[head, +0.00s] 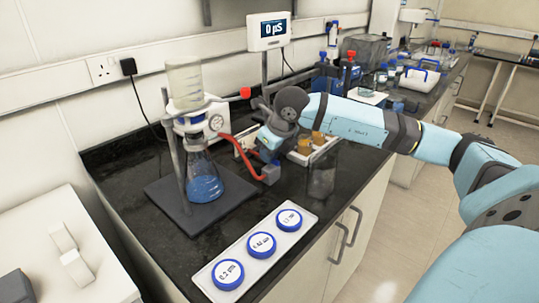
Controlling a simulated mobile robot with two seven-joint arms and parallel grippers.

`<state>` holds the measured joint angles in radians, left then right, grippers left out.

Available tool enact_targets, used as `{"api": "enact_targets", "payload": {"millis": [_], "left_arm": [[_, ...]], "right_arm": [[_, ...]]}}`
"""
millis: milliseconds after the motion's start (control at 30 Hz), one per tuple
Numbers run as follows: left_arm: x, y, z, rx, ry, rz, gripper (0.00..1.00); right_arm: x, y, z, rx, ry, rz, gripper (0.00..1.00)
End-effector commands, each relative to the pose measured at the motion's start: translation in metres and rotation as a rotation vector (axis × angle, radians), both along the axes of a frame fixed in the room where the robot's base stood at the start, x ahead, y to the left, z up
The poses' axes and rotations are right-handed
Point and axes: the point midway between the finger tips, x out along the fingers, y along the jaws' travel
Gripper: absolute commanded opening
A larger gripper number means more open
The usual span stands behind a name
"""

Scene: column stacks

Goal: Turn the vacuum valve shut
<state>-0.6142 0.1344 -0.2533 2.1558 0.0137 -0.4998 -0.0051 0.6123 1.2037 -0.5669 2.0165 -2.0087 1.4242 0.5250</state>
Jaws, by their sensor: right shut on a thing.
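My right gripper (266,152) comes in from the right over the bench and points down. It is shut on the handle of the vacuum valve, a small grey block (271,174) on the bench at the end of a red hose (244,158). My gripper hides most of the handle, so its angle cannot be told. The hose runs from the filter flask (204,180), which holds blue liquid and has a clear funnel (185,84) above it. My left gripper is not in view.
A tray (312,150) with amber jars and a clear beaker (321,178) stand just right of the valve. A white strip with several blue-rimmed round dishes (261,244) lies at the front. A display (271,31) stands behind. The dark bench between flask and strip is clear.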

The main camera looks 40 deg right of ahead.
Motion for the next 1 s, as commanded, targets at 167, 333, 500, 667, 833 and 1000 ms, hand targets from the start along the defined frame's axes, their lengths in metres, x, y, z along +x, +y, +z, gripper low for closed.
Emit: {"api": "enact_targets", "payload": {"millis": [167,333,500,667,833,1000], "left_arm": [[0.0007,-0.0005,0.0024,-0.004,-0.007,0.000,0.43],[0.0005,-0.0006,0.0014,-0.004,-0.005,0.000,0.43],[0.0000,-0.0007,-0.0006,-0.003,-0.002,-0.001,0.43],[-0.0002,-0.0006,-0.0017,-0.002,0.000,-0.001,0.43],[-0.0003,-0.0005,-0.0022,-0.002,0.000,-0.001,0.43],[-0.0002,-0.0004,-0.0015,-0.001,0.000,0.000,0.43]], "right_arm": [[-0.0012,0.0012,-0.0034,0.001,0.007,-0.023,0.00],[-0.0013,0.0012,-0.0034,0.002,0.008,-0.027,0.00],[-0.0015,0.0013,-0.0036,0.002,0.009,-0.027,0.00],[-0.0013,0.0011,-0.0033,0.002,0.008,-0.027,0.36],[-0.0008,0.0005,-0.0021,0.001,0.005,-0.027,0.38],[-0.0015,0.0002,0.0017,0.000,0.003,-0.027,0.38]]}}
